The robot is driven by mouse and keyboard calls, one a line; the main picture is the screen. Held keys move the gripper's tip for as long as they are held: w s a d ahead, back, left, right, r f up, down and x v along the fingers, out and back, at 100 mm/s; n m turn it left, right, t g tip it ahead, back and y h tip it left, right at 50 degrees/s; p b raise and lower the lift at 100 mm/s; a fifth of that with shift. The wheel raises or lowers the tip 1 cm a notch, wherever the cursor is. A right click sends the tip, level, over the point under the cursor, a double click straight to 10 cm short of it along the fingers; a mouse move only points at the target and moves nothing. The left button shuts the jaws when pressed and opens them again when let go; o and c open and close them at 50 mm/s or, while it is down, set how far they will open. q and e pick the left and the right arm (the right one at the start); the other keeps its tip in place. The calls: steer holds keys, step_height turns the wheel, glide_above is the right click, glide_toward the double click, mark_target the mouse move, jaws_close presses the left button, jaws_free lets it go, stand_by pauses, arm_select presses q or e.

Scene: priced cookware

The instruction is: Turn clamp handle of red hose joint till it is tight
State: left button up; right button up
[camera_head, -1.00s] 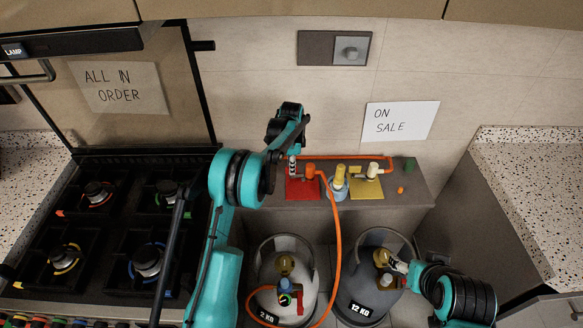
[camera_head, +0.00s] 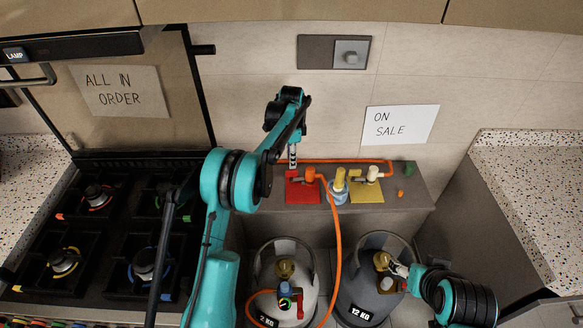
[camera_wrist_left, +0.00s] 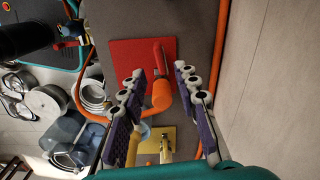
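The red hose joint (camera_head: 309,174) stands on a red plate (camera_head: 302,193) on the grey ledge, with an orange hose running from it. In the left wrist view, the orange joint (camera_wrist_left: 161,94) and its red clamp handle (camera_wrist_left: 158,54) show over the red plate (camera_wrist_left: 125,56). My left gripper (camera_head: 293,160) is above the left part of the red plate. In its wrist view the two fingers (camera_wrist_left: 160,75) are apart, one on each side of the joint, with nothing held. My right gripper (camera_head: 399,269) is at the valve of the grey 12 KG cylinder (camera_head: 362,290); its grip is unclear.
A yellow plate (camera_head: 367,191) with a yellow joint and a blue-based yellow fitting (camera_head: 338,184) stand just right of the red joint. A pale 2 KG cylinder (camera_head: 300,262) stands below. The stove (camera_head: 110,235) is at left. The wall is close behind the ledge.

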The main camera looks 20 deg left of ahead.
mark_target(291, 171)
arm_select(q)
step_height(291, 171, up, 5)
steer(key=shift+r, duration=0.1)
stand_by(0.3)
steer(key=s+d+r+n+t, duration=0.1)
steer(key=s+r+n+t, duration=0.15)
steer(key=s+r, duration=0.45)
steer(key=s+d+r+n+t, duration=0.1)
steer(key=s+r+n, duration=0.35)
steer(key=s, duration=0.55)
steer(key=s+f+n+t, duration=0.2)
steer(key=s+f+n, duration=0.1)
steer(key=s, duration=0.7)
steer(key=s+f+n+t, duration=0.1)
steer(key=s+f+n, duration=0.2)
steer(key=s, duration=0.7)
steer(key=shift+d+f+t+b, duration=0.35)
steer(key=shift+d+f, duration=0.05)
steer(key=shift+d, duration=0.05)
